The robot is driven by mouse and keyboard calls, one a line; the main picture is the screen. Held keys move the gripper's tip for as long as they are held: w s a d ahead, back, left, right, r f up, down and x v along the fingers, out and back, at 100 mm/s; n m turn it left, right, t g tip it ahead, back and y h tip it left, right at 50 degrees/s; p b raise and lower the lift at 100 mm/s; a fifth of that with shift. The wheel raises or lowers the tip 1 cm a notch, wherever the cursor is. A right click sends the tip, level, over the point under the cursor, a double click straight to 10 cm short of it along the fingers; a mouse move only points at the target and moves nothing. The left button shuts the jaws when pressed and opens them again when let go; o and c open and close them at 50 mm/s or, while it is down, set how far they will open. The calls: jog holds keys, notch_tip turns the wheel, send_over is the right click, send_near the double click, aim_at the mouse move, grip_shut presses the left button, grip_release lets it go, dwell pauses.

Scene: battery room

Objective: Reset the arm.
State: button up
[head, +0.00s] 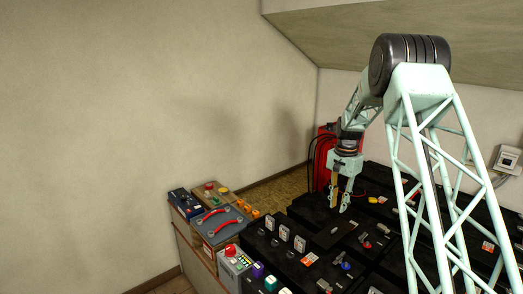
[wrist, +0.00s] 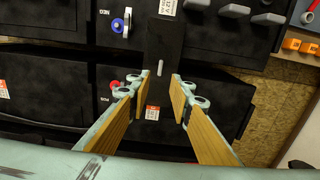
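My pale green arm reaches over a bank of black batteries (head: 318,240) with its hand pointing down. My gripper (head: 340,208) hangs close above the far part of the bank. In the wrist view, my gripper (wrist: 161,76) has its two wood-padded fingers apart, with nothing held between them. Black battery tops (wrist: 60,85) lie below the fingers, with a narrow dark strip (wrist: 165,45) seen through and beyond the gap. I cannot tell whether the fingertips touch anything.
A red unit with cables (head: 322,160) stands behind my gripper. A wall switch box (head: 507,160) is at the right.

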jog(key=s+a+r+n+t, duration=0.15)
jog(key=s+a+r, duration=0.25)
jog(key=s+r, duration=0.55)
jog(key=s+a+r+n, duration=0.2)
jog(key=s+a+r, duration=0.2)
jog(key=s+r, duration=0.55)
jog(key=s+a+r+n+t, duration=0.15)
jog(key=s+a+r, duration=0.25)
jog(key=s+r, duration=0.55)
jog(key=s+a+r+n, duration=0.2)
jog(key=s+r, duration=0.1)
jog(key=s, duration=0.6)
jog(key=s+a+r+n, duration=0.1)
jog(key=s+a+r, duration=0.15)
jog(key=s, duration=0.65)
jog(key=s+a+f+n+t, duration=0.1)
jog(key=s+f+n, duration=0.1)
jog(key=s, duration=1.6)
jog(key=shift+s+a+f+n, duration=0.2)
jog(key=shift+f+n, duration=0.1)
jog(key=shift+f, duration=0.2)
